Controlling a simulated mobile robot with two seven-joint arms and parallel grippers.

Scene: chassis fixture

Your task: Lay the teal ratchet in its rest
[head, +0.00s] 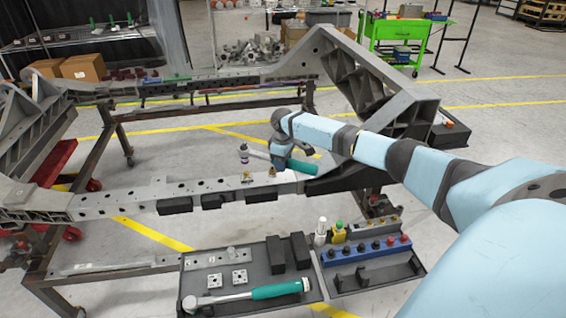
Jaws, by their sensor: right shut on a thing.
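My right gripper (280,160) is shut on a ratchet with a teal handle (302,168) and a grey metal head (243,149). The ratchet is held crosswise near the chassis rail, head to the left, and the gripper hides part of its middle. A second teal-handled ratchet (278,290) lies along the front of the left tray, its metal head to the left. A dark holder with upright notched supports (375,275) stands empty in the right tray; it looks like the rest. My left gripper is not in view.
The chassis rail (130,199) runs below the held ratchet, with small fittings on top. The left tray (222,260) holds square metal plates and black blocks. A blue socket rack (365,250), bottles and a grey rack fill the right tray's back. The chassis arch (400,110) rises beside my right arm.

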